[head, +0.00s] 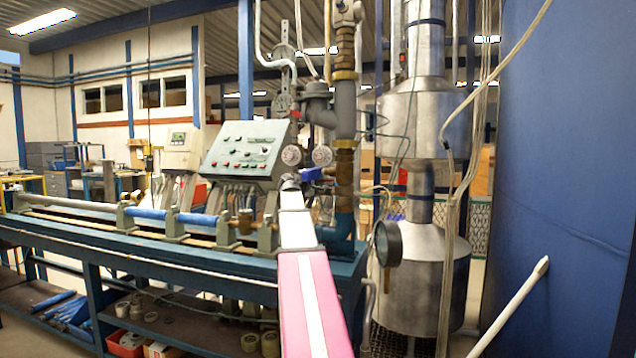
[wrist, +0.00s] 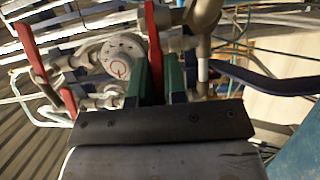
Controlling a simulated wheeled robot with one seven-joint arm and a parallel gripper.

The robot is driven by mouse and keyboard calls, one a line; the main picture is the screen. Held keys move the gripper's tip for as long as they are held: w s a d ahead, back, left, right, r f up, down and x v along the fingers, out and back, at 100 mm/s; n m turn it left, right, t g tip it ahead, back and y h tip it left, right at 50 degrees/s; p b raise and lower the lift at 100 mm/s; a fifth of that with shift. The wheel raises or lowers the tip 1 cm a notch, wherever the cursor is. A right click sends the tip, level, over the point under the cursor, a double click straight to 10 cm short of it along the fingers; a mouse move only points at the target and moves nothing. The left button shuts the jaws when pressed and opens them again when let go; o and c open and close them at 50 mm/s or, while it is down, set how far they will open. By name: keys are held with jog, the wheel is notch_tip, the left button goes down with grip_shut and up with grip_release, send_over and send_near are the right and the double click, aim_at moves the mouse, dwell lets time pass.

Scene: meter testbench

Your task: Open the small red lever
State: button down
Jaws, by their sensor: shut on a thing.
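In the wrist view, a red lever (wrist: 152,45) stands upright among the grey pipe fittings. The two green fingers of my gripper (wrist: 159,82) are on either side of it and shut on its lower part, which is partly hidden between them. A second, longer red lever (wrist: 29,48) is apart from the fingers at the far left. A small red piece (wrist: 68,101) shows below and right of that one. In the head view, my pink and white arm reaches to the pipework at the bench, and the levers are too small or hidden to make out.
A round white gauge (wrist: 122,55) is close left of the fingers. A dark blue handle (wrist: 265,82) extends to the right. In the head view, a control panel (head: 243,150) stands on the blue bench (head: 180,262), with a vertical pipe (head: 345,110) and metal tanks (head: 422,280) to the right.

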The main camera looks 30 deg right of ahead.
jog(key=shift+s+a+n+t+y, duration=0.1)
jog(key=shift+s+n+t+y, duration=0.25)
jog(key=shift+t, duration=0.55)
jog(key=shift+w+n, duration=0.1)
jog(key=shift+n, duration=0.15)
jog(key=c, duration=1.2)
grip_release()
jog(key=shift+o, duration=0.2)
jog(key=v, duration=1)
jog(key=shift+a, duration=0.4)
